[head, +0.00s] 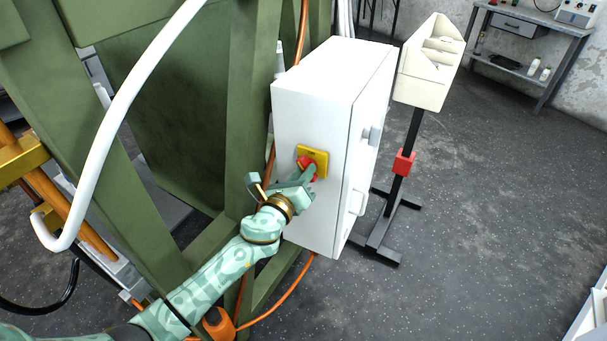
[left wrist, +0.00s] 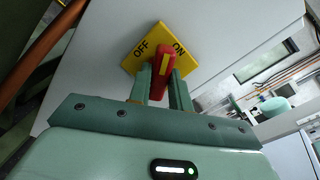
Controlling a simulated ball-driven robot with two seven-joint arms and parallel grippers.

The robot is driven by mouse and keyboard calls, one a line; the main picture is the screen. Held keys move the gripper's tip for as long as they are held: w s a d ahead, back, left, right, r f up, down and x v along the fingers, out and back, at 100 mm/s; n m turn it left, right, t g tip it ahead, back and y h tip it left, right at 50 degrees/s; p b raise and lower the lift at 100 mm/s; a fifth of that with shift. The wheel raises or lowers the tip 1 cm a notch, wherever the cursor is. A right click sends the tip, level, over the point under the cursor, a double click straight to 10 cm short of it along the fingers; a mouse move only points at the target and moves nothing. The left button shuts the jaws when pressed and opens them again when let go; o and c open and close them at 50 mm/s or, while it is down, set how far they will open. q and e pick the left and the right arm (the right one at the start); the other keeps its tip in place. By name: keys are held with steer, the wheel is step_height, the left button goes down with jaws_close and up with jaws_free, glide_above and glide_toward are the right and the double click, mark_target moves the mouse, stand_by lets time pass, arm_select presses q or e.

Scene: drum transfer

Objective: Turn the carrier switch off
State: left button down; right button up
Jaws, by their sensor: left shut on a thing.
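The carrier switch is a red rotary handle (head: 304,162) on a yellow plate (head: 319,155), fixed to the side of a white cabinet (head: 310,105). In the left wrist view the red handle (left wrist: 163,70) has a yellow stripe, and its yellow plate (left wrist: 158,34) reads OFF on the left and ON on the right. The handle's upper end lies between the two words; I cannot tell its exact setting. My left gripper (head: 311,173) is at the switch.
A green steel frame (head: 245,110) stands close on the left, with a white hose (head: 125,85) before it. An orange cable (head: 290,290) runs along the floor. A cream box (head: 430,65) on a black stand is right of the cabinet.

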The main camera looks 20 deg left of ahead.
arm_select(q)
steer(key=shift+f+n+p, duration=0.1)
steer(key=shift+n+p, duration=0.5)
steer(key=shift+n, duration=5.1)
steer(key=c, duration=1.3)
jaws_free()
steer(key=shift+s, duration=0.1)
